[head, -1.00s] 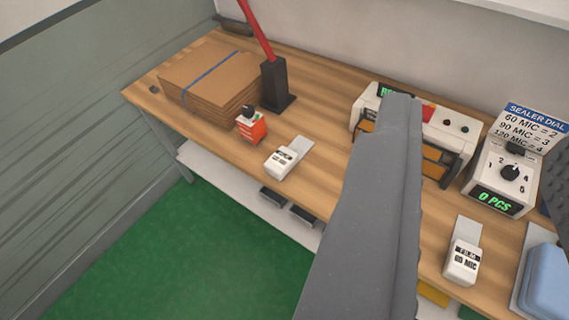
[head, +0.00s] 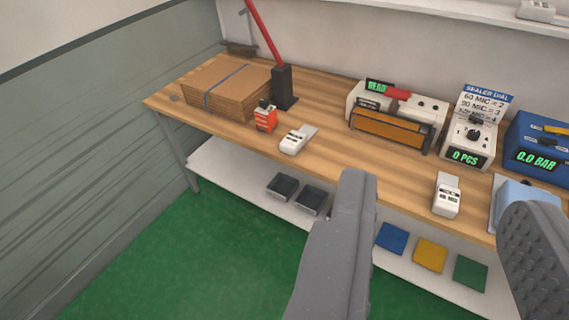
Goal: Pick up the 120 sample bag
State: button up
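Three flat coloured squares lie on the white lower shelf: a blue square (head: 392,238), a yellow square (head: 430,255) and a green square (head: 470,272). They may be the sample bags, but I see no readable label on them, so I cannot tell which is the 120 one. My gripper (head: 445,192) is open, its two grey fingers spread wide and nothing held between them. The fingers stand in front of the bench, with the three squares showing in the gap between them.
The wooden bench (head: 340,155) holds strapped cardboard (head: 225,95), a red-handled press (head: 282,88), a sealer (head: 395,125), a dial unit (head: 467,138), a blue pressure box (head: 540,150) and a white film block (head: 447,200). Dark trays (head: 283,186) sit on the lower shelf (head: 235,180). Green floor (head: 200,255) is clear.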

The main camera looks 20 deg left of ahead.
aim_at(294, 140)
jog(key=u, duration=0.85)
jog(key=i, duration=2.1)
jog(key=z, duration=0.75)
